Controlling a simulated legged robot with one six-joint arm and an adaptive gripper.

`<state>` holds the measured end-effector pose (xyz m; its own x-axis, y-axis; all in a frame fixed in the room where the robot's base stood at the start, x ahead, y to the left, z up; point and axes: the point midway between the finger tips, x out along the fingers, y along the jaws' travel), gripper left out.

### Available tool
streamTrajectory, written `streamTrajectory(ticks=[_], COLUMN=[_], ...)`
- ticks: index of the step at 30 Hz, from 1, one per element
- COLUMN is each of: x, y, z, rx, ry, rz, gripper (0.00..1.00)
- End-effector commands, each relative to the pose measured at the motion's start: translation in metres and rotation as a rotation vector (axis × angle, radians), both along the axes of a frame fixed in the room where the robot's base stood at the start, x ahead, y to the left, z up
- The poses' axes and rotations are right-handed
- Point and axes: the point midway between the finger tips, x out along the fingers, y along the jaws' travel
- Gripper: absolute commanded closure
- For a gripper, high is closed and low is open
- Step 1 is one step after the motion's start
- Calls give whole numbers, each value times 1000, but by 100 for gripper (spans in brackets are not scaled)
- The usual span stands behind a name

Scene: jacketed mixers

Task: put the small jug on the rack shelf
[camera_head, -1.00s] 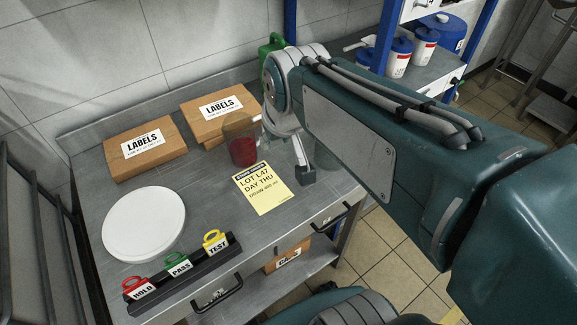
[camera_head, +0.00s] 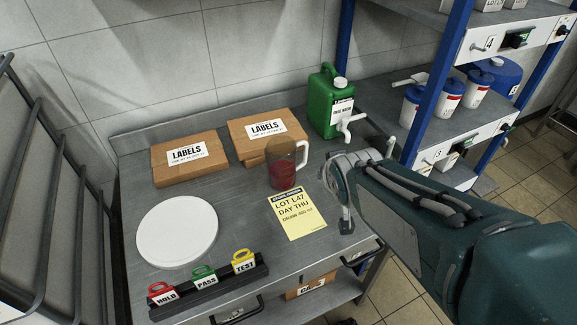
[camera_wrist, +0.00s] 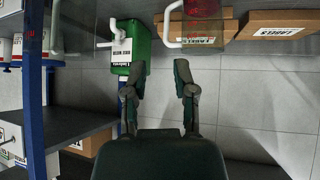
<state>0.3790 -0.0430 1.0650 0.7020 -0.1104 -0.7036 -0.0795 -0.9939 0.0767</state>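The small jug (camera_head: 283,176) is clear with red contents and a white handle on its right side. It stands upright on the steel table, in front of a label box. It also shows at the top of the wrist view (camera_wrist: 204,32), upside down and partly cut off. The rack has blue posts and grey shelves; one shelf (camera_head: 408,95) holds white tubs, at the right. My gripper (camera_head: 346,218) is right of the jug, apart from it, mostly hidden by my arm. In the wrist view its two fingers (camera_wrist: 157,78) are spread with nothing between them.
A green canister (camera_head: 331,105) with a white tap stands behind, between jug and rack. A yellow note (camera_head: 297,214), a white round plate (camera_head: 177,231) and a tag holder (camera_head: 215,287) lie in front and left.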

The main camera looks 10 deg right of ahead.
Motion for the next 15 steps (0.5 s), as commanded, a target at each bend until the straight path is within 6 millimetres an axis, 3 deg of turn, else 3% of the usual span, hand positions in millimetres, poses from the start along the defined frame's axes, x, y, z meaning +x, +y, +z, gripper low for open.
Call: streamTrajectory(ticks=[6, 15], x=[46, 86], y=[-13, -17], z=[-31, -71], rx=[-2, 64], ry=[-130, -312], rz=[27, 96], gripper=[65, 65])
